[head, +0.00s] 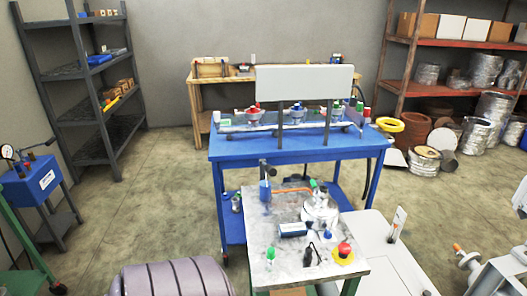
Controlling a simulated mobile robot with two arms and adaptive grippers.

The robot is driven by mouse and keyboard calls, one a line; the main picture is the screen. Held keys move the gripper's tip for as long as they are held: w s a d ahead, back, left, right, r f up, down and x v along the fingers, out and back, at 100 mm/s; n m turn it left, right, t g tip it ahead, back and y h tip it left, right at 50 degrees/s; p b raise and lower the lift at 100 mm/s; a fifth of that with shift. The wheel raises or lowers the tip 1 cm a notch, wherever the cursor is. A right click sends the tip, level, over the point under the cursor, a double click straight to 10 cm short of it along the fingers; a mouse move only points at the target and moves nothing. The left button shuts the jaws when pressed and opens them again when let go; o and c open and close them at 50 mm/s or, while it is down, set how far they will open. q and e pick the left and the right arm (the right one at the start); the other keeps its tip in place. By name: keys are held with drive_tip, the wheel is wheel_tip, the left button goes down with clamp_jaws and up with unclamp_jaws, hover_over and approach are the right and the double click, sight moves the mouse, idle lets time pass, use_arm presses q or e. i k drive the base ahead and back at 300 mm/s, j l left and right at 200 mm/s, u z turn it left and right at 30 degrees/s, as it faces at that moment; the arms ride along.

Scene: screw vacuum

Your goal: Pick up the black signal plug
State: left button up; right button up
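A small black piece with a thin dark cable, which looks like the black signal plug (309,258), lies near the front of the grey-topped worktable (255,235). It is too small to make out its exact shape. A red mushroom button on a yellow base (344,251) is just to its right. A dark blue and white box-shaped device (293,230) lies behind it to the left. Neither of my grippers shows in the head view.
A round metal vessel (320,210) and a blue upright pump-like part (265,190) stand farther back on the worktable. A green-capped bottle (270,256) stands front left. Behind is a blue bench (250,146) with a pale panel (304,84). A ribbed grey drum (172,279) is at lower left.

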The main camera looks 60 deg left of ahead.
sight(308, 256)
drive_tip(key=u, duration=1.6)
